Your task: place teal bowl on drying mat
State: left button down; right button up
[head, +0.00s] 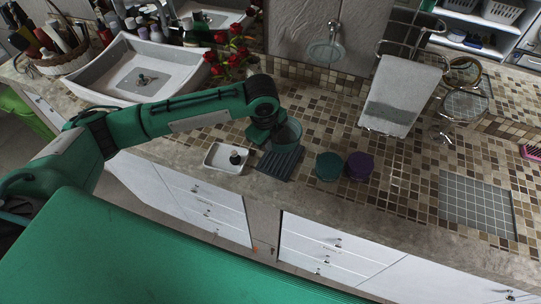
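A teal bowl (288,136) is at the tip of my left arm, at the middle of the head view. My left gripper (270,137) appears shut on the bowl's near-left side; its fingertips are partly hidden. The bowl is over the far part of a dark ribbed mat (280,166); I cannot tell whether it touches it. A flat grey mat with a grid of squares (478,204) lies farther right on the counter, bare. I cannot tell from looks alone which one is the drying mat. My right gripper is not in view.
A white tray (228,158) with a small dark item stands left of the ribbed mat. A teal pot (328,166) and a purple pot (359,167) stand right of it. Red flowers (232,50) and a sink (143,70) are behind. The tiled counter before the gridded mat is clear.

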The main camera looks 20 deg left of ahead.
pick_arm(q)
notch_tip(320, 180, down, 4)
jog(key=shift+f+p, duration=0.25)
jog(key=shift+p, duration=0.05)
notch_tip(320, 180, down, 3)
jog(key=shift+f+p, duration=0.1)
jog(key=shift+p, duration=0.35)
jog(key=shift+f, duration=0.45)
jog(key=shift+f, duration=0.15)
jog(key=c, duration=1.6)
grip_release()
jog(key=shift+c, duration=0.2)
